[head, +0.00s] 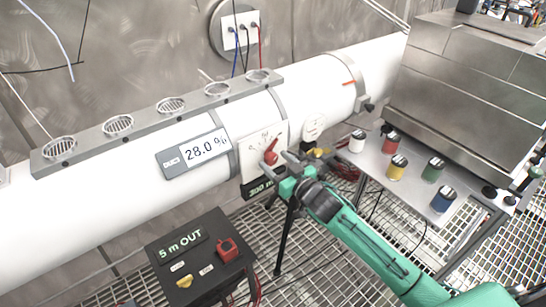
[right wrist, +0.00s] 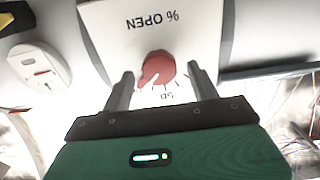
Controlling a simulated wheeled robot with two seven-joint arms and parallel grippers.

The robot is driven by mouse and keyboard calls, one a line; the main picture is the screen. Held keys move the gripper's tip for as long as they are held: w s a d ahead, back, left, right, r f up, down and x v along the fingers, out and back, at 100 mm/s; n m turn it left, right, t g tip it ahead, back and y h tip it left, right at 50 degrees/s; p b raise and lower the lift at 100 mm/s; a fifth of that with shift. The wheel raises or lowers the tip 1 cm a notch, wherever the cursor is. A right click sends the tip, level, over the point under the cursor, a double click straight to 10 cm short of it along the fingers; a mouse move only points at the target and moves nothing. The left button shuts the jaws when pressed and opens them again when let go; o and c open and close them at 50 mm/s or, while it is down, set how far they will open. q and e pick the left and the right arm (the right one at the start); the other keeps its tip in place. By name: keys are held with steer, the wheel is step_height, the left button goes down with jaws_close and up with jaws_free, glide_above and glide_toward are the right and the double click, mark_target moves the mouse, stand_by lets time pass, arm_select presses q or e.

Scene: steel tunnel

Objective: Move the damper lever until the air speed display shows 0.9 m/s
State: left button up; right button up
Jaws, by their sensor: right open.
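The red damper lever (head: 270,157) sits on a white scale plate (head: 258,139) on the front of the white duct. In the right wrist view the red lever (right wrist: 157,68) shows close up, below the upside-down words "% OPEN" on the plate (right wrist: 150,22). My right gripper (head: 284,172) is open in front of it. In the wrist view its fingers (right wrist: 161,72) stand on either side of the lever, with gaps visible. A duct display (head: 203,150) reads 28.0 %. A black display (head: 258,187) below the plate reads "300 m", its rest hidden by my gripper. No air speed reading is legible.
A black box (head: 190,262) labelled "5 m OUT" carries a red part (head: 228,250) and stands at lower left. A side table (head: 415,190) with several coloured cans is at right, beside a steel cabinet (head: 460,85). A round white fitting (head: 314,127) sits right of the lever.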

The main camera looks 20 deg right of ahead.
steer(key=shift+x, duration=1)
steer(key=c, duration=1)
steer(key=shift+o, duration=0.2)
steer(key=shift+n, duration=0.4)
steer(key=n+p, duration=0.1)
steer(key=n, duration=0.2)
steer(key=shift+a+n, duration=0.1)
steer(key=shift+n, duration=0.3)
steer(key=n+p, duration=0.1)
steer(key=n, duration=0.4)
steer(key=shift+f, duration=0.1)
